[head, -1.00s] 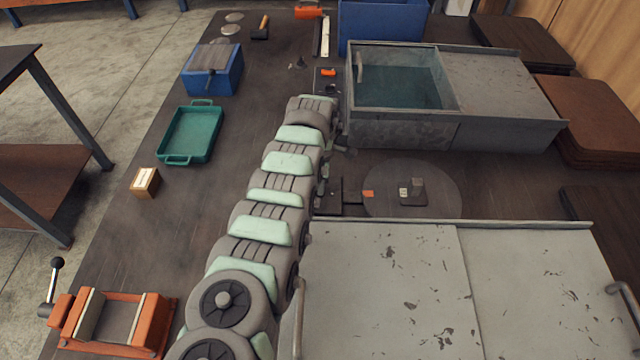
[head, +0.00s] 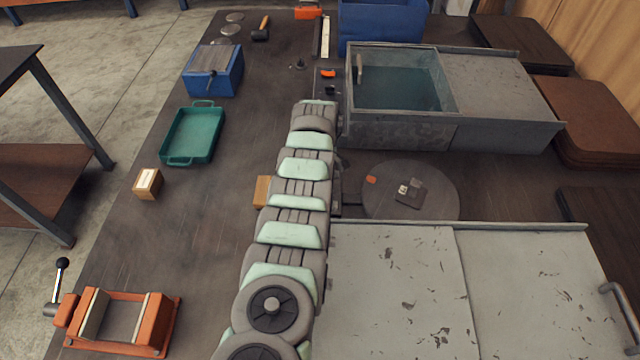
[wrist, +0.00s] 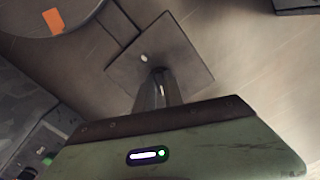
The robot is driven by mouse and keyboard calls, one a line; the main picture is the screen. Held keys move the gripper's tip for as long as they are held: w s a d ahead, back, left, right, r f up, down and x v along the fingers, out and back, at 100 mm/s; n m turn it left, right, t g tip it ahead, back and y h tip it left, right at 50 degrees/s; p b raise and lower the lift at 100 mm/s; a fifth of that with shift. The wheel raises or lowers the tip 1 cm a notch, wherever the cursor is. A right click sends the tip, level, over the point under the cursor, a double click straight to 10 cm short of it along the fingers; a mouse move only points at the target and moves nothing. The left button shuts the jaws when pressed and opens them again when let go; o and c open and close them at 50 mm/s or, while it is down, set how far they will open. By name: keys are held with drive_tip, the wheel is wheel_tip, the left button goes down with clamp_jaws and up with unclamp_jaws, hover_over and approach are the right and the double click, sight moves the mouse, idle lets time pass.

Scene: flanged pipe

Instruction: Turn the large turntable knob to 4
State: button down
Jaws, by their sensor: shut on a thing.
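In the head view the round grey turntable (head: 440,200) lies flat on the bench, right of my arm. It carries an orange patch (head: 371,180) and a dark square piece (head: 408,199) with small blocks on it. In the wrist view a dark square plate (wrist: 190,55) with a white dot lies beside the turntable's edge (wrist: 55,36). My gripper (wrist: 157,82) is over this plate, shut on what looks like the turntable knob. The knob is mostly hidden by the fingers, and no scale numbers are readable. My arm hides the gripper in the head view.
A metal tank (head: 400,128) stands behind the turntable and a large grey cabinet (head: 400,290) in front. A green tray (head: 192,135), a small box (head: 148,184) and an orange vise (head: 120,320) are at left.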

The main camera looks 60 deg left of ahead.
drive_tip(key=m, duration=0.6)
drive_tip(key=shift+s+m+b, duration=0.1)
drive_tip(key=shift+m+b, duration=0.2)
drive_tip(key=shift+b, duration=0.1)
drive_tip(key=m, duration=0.5)
drive_tip(key=shift+s+m, duration=0.1)
drive_tip(key=shift+m, duration=0.3)
drive_tip(key=c, duration=1.4)
unclamp_jaws()
drive_tip(key=shift+c, duration=0.2)
wheel_tip(320, 180, up, 11)
drive_tip(key=p, duration=0.2)
